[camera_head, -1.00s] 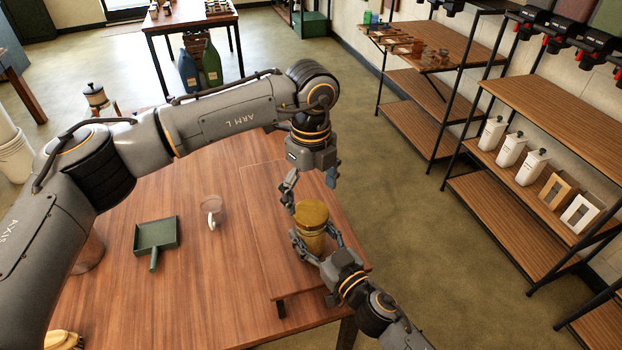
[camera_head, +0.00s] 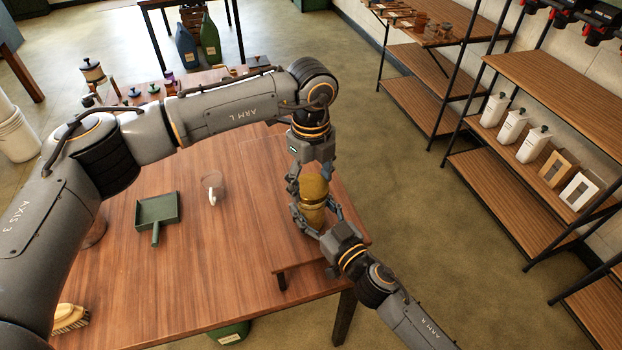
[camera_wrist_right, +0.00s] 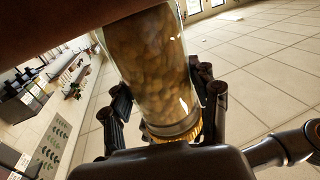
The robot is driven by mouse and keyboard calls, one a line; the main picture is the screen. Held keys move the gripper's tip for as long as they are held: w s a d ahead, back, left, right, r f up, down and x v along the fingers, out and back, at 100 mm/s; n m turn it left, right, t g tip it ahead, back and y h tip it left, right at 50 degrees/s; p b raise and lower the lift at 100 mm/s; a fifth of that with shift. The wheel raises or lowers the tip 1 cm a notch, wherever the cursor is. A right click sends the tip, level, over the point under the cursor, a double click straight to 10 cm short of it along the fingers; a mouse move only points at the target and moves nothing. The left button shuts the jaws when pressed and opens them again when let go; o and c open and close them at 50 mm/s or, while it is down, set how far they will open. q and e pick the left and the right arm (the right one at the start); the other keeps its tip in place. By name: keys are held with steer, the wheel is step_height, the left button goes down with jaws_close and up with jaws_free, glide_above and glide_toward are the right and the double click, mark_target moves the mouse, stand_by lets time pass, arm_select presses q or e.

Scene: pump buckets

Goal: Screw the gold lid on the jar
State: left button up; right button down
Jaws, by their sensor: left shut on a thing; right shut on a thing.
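The jar (camera_head: 314,217) stands upright near the table's right edge. In the right wrist view the jar (camera_wrist_right: 150,60) is clear glass, full of brownish rounded pieces. The gold lid (camera_head: 315,188) sits on top of the jar; its ribbed gold edge (camera_wrist_right: 192,130) shows at the bottom of the right wrist view. Whether its threads are engaged cannot be seen. My left gripper (camera_head: 312,182) points down from above, shut on the lid. My right gripper (camera_head: 316,221) is shut around the jar's side from the front right; its fingers (camera_wrist_right: 163,100) flank the glass.
A brush (camera_head: 70,318) is at the front left. Shelves (camera_head: 545,90) stand to the right, across clear floor.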

arm_select(q)
steer(key=m, duration=1.7)
steer(key=shift+m, duration=0.3)
steer(key=m, duration=0.8)
steer(key=shift+f, duration=0.1)
steer(key=m, duration=0.8)
steer(key=shift+m, duration=0.3)
steer(key=o, duration=1.3)
steer(key=shift+c, duration=0.2)
